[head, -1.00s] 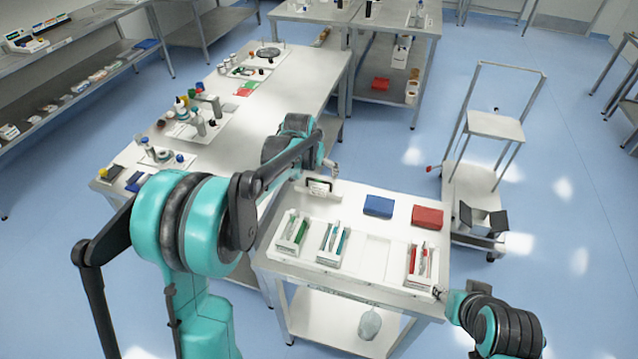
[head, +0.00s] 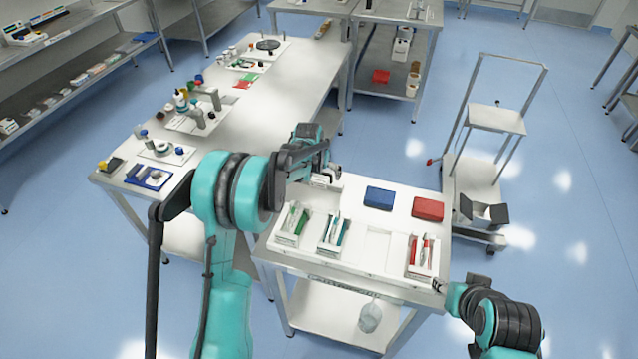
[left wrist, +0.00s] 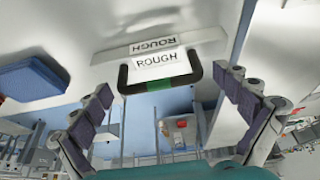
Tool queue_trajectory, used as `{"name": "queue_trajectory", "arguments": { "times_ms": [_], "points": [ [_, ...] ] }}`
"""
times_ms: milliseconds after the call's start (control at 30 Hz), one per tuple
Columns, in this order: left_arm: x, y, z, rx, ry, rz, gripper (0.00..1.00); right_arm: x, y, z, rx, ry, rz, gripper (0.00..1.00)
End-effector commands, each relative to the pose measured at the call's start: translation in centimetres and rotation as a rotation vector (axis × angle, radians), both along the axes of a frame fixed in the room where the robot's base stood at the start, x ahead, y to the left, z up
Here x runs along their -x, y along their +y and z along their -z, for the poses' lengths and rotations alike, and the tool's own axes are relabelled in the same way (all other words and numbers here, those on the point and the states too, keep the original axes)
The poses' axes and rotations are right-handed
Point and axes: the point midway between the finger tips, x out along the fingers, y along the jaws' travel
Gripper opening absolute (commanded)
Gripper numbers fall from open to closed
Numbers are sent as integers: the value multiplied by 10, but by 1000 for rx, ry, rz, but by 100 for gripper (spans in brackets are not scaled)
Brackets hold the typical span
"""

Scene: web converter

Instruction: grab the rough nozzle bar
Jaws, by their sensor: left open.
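The rough nozzle bar shows in the left wrist view as a black bracket-shaped handle (left wrist: 158,84) with a green middle and a white "ROUGH" label (left wrist: 157,61). My left gripper (left wrist: 163,82) is open, with one dark-padded finger on each side of the handle. The fingers appear apart from it. In the head view my left gripper (head: 327,172) is at the back left of the white worktable (head: 375,245) and mostly hides the bar. My right gripper (head: 440,286) is near the table's front right corner; its jaws are too small to read.
A blue block (head: 379,197) and a red block (head: 428,208) lie on the table right of the bar. White trays with green (head: 291,224), teal (head: 334,234) and red (head: 422,257) tools stand in front. A long bench (head: 270,110) with equipment lies behind left.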

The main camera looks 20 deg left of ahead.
Motion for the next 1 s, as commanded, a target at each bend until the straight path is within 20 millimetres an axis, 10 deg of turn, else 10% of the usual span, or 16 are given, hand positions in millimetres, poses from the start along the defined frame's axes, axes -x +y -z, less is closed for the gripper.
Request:
{"name": "queue_trajectory", "arguments": {
  "times_ms": [100,333,733,1000],
  "points": [
    [0,0,-1,0,0,0,97,0,0,-1,0,0,0,40],
    [0,0,-1,0,0,0,37,0,0,-1,0,0,0,40],
    [0,0,-8,0,-1,0,36,0,0,-3,0,0,0,40],
    [0,-1,-48,0,-1,1,36,0,0,-14,0,0,0,40]
  ]
}}
